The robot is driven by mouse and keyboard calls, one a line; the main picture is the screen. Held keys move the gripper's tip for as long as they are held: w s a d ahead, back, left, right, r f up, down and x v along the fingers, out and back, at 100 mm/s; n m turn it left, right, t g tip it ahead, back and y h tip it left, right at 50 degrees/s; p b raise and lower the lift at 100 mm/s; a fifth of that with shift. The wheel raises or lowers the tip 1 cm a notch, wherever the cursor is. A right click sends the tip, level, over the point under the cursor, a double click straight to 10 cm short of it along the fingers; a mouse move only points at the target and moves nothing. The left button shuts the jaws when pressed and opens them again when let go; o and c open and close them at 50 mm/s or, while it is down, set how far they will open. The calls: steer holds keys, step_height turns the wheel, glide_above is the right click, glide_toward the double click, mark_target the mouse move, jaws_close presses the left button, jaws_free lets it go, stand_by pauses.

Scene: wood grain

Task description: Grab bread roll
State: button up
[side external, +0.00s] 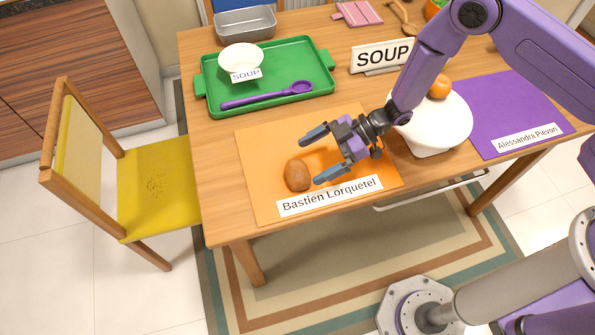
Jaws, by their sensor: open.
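The bread roll (297,175) is brown and round. It lies on the orange placemat (262,140), just behind the name card reading "Bastien Lorquetel" (330,195). My gripper (309,157) is open, its two fingers spread and pointing left toward the roll. One fingertip is behind the roll and the other is near its right side. The roll is at or just beyond the fingertips; I cannot tell whether they touch it. Nothing is held.
A green tray (310,72) holds a soup bowl (240,56) and purple spoon (265,96). A SOUP sign (383,56) stands behind.

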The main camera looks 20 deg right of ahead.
mark_target(299, 168)
steer(key=shift+x, duration=2.75)
steer(key=shift+d+f, duration=0.1)
steer(key=c, duration=0.8)
